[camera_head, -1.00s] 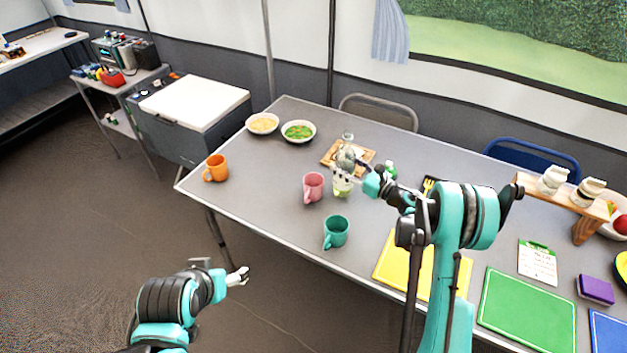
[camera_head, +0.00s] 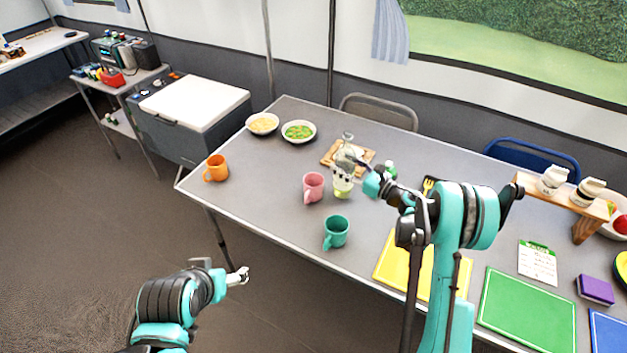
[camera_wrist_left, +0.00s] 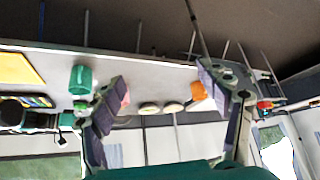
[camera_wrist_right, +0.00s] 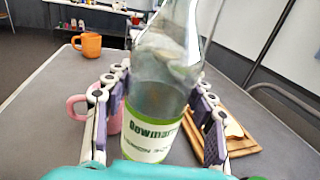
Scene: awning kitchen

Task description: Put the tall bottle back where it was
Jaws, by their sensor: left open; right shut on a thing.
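The tall bottle (camera_wrist_right: 160,85) is clear glass with a white and green label. It stands upright between the fingers of my right gripper (camera_wrist_right: 158,112) in the right wrist view. In the head view the bottle (camera_head: 342,188) is over the table beside the pink mug (camera_head: 313,187), partly covered by my right gripper (camera_head: 349,170), which is shut on it. I cannot tell whether its base touches the table. My left gripper (camera_head: 239,276) is open and empty, off the table's front edge; its spread fingers show in the left wrist view (camera_wrist_left: 160,95).
A wooden board (camera_head: 330,158) lies just behind the bottle. A teal mug (camera_head: 336,232) stands in front, an orange mug (camera_head: 216,168) at the left. Two bowls, one with green food (camera_head: 298,131), stand at the back left. The table's left middle (camera_head: 255,185) is clear.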

